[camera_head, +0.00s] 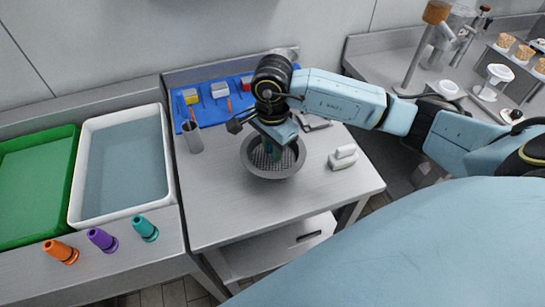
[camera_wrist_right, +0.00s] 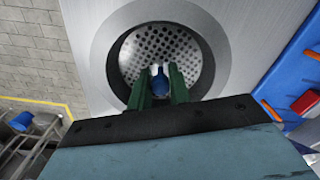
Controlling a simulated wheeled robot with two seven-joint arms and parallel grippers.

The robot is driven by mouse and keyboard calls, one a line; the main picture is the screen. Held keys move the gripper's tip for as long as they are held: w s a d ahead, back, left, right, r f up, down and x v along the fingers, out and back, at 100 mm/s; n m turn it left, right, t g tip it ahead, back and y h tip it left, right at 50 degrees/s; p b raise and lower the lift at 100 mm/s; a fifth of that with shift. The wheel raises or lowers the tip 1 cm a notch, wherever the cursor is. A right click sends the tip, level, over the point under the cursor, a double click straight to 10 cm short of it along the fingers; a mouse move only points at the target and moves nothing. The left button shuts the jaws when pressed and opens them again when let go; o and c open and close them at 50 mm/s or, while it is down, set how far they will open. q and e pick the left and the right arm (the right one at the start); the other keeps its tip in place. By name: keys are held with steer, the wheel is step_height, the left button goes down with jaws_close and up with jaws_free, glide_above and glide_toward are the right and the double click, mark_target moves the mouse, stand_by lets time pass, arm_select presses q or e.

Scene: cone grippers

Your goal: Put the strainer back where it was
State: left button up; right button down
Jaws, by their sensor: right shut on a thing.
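A grey round bowl or basin (camera_head: 298,167) is set in the steel table (camera_head: 225,215). The strainer (camera_wrist_right: 160,45) is a perforated metal disc with a blue upright knob (camera_wrist_right: 160,82) at its middle; its mesh also shows in the head view (camera_head: 259,156). It lies within the basin's rim, but I cannot tell whether it rests on the bottom. My right gripper (camera_wrist_right: 160,78) points down over it, its green fingers shut on the blue knob. The gripper (camera_head: 276,151) and wrist hide part of the strainer in the head view. My left gripper is not in view.
A blue mat (camera_head: 212,110) with small items lies at the back. A metal cup (camera_head: 193,138) stands left of the basin and a white object (camera_head: 343,158) right. Left are a white tray (camera_head: 78,185), a green tray (camera_head: 70,150) and orange, purple and teal cones (camera_head: 102,239).

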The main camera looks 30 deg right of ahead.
steer(key=shift+f, duration=1.9)
steer(key=shift+f, duration=0.2)
steer(key=c, duration=1.3)
jaws_free()
steer(key=shift+r, duration=0.15)
step_height(320, 180, up, 12)
steer(key=shift+r, duration=0.1)
